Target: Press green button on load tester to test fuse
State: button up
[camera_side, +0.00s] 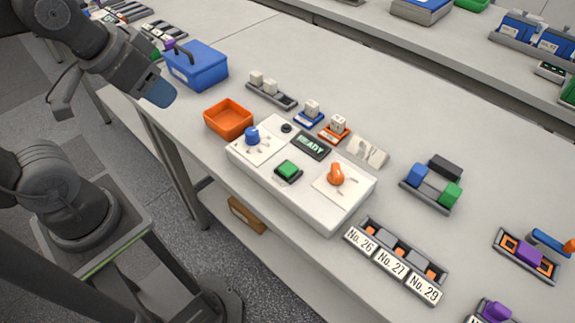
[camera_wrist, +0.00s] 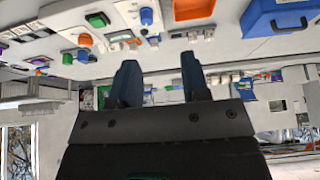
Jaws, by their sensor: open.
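The load tester (camera_side: 262,172) is a white box on the table in the middle of the side view. Its green button (camera_side: 288,170) sits between a blue knob (camera_side: 252,136) and an orange knob (camera_side: 336,174). Its display (camera_side: 311,145) reads READY. My gripper (camera_side: 158,92) is in the air at the upper left, well apart from the tester. In the wrist view my gripper (camera_wrist: 158,82) shows two dark blue fingers spread apart with nothing between them. The green button also shows in the wrist view (camera_wrist: 97,20). I cannot make out which piece is the fuse.
An orange tray (camera_side: 228,119) and a blue case (camera_side: 196,66) stand left of the tester. Small blocks on bases (camera_side: 333,128) stand behind it. The table behind is largely clear.

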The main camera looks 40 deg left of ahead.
grip_shut()
dwell(1.3)
